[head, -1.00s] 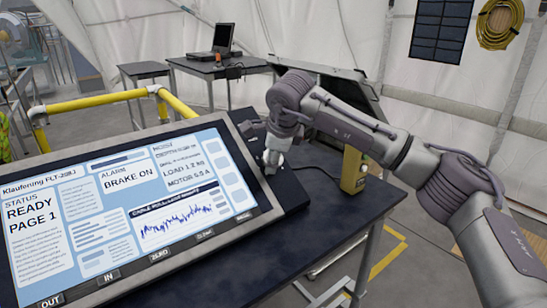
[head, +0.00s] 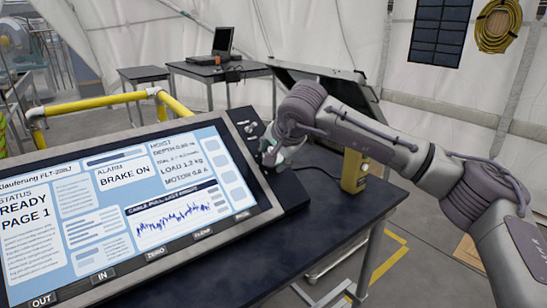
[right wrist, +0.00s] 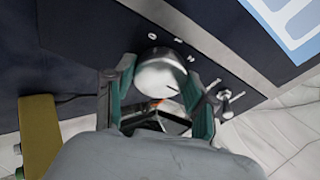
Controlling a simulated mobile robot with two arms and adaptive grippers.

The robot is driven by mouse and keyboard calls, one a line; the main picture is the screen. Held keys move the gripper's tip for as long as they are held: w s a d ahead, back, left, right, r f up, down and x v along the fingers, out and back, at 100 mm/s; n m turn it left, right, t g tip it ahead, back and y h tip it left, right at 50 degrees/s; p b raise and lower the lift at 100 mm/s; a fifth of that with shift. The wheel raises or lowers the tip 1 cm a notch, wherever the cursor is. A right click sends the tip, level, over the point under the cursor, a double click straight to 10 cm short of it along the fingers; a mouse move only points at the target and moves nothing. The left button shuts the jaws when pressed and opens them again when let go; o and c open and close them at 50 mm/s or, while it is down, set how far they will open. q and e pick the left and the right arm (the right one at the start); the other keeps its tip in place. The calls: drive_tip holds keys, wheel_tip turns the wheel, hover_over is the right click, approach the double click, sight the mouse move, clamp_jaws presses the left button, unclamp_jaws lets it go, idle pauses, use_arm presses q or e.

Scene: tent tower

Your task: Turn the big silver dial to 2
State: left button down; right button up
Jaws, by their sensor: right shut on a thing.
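The big silver dial (right wrist: 160,74) sits on the dark control panel (right wrist: 95,25) in the right wrist view. It has a round, shiny face and a short dark line near its lower right edge. Small white marks stand around its upper and right sides, too blurred to read surely. My right gripper (right wrist: 163,98) is shut on the dial, with a teal-padded finger at each side. In the head view my right gripper (head: 271,154) is at the panel strip right of the screen and hides the dial. My left gripper is not in view.
A large screen (head: 110,200) reading READY, PAGE 1 and BRAKE ON fills the left. A small metal toggle (right wrist: 226,98) stands beside the dial. A yellow box (head: 354,171) stands on the dark table (head: 330,215) behind my wrist. A laptop (head: 222,42) is further back.

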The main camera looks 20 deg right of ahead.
drive_tip(key=n, duration=0.4)
drive_tip(key=shift+f+n+y, duration=0.1)
drive_tip(key=shift+n+y, duration=0.3)
drive_tip(key=n+y, duration=0.1)
drive_tip(key=n, duration=0.4)
drive_tip(key=shift+d+p, duration=0.1)
drive_tip(key=shift+p, duration=0.2)
drive_tip(key=o, duration=1.2)
